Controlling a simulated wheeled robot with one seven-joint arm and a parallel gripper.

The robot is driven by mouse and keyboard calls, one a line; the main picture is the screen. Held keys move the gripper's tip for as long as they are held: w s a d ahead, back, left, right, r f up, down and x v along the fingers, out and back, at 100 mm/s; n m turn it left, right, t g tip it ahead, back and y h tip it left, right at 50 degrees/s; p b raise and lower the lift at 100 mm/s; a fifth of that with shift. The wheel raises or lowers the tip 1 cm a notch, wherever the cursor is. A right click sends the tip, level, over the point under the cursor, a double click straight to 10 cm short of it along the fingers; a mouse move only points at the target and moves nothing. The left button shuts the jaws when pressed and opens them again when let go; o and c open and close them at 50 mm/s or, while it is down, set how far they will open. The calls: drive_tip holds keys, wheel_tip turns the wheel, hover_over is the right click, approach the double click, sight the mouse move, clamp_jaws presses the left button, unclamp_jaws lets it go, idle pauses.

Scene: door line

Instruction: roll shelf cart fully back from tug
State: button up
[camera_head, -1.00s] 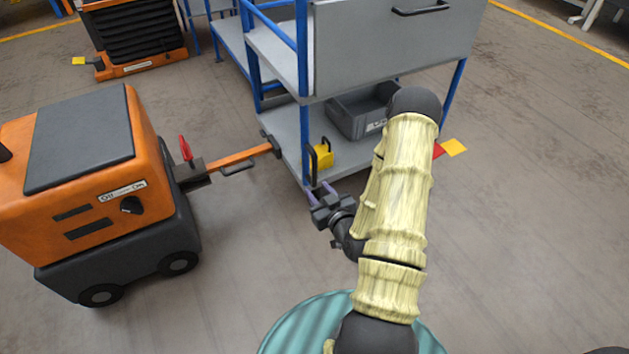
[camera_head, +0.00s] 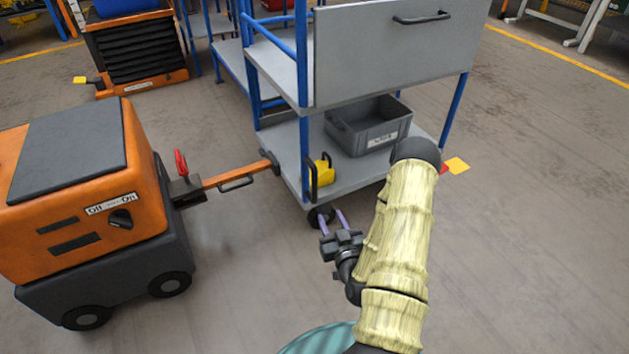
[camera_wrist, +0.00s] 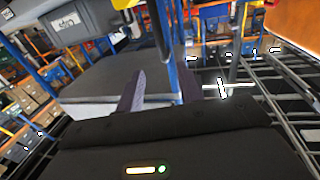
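The grey shelf cart (camera_head: 283,150) with blue posts stands in the middle of the head view. A black upright handle (camera_head: 313,178) is at its near corner, and a caster (camera_head: 320,215) is below. The orange tug (camera_head: 75,200) is at left, with a red lever (camera_head: 181,163). Its orange drawbar (camera_head: 235,177) reaches the cart's left edge; whether it is latched is unclear. My gripper (camera_head: 333,219) is open and empty just below the handle, near the caster in the picture. The wrist view shows its fingers apart (camera_wrist: 162,90), with the cart deck (camera_wrist: 120,73) beyond them.
A grey bin (camera_head: 372,127) and a yellow block (camera_head: 323,167) sit on the cart's lower deck. Another orange unit (camera_head: 135,45) stands behind the tug. Yellow and red pieces (camera_head: 456,166) show beside the cart's right end. The floor at right is clear.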

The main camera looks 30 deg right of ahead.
sight(315, 183)
drive_tip(key=w+b, duration=0.1)
drive_tip(key=w, duration=0.4)
drive_tip(key=w+d+b, duration=0.1)
drive_tip(key=w+b, duration=0.1)
drive_tip(key=w, duration=0.3)
drive_tip(key=w+d+b, duration=0.1)
drive_tip(key=w+b, duration=0.1)
drive_tip(key=w, duration=0.3)
drive_tip(key=shift+w+d, duration=0.1)
drive_tip(key=shift+d, duration=0.15)
drive_tip(key=shift+w+r, duration=0.1)
drive_tip(key=shift+w, duration=0.4)
clamp_jaws()
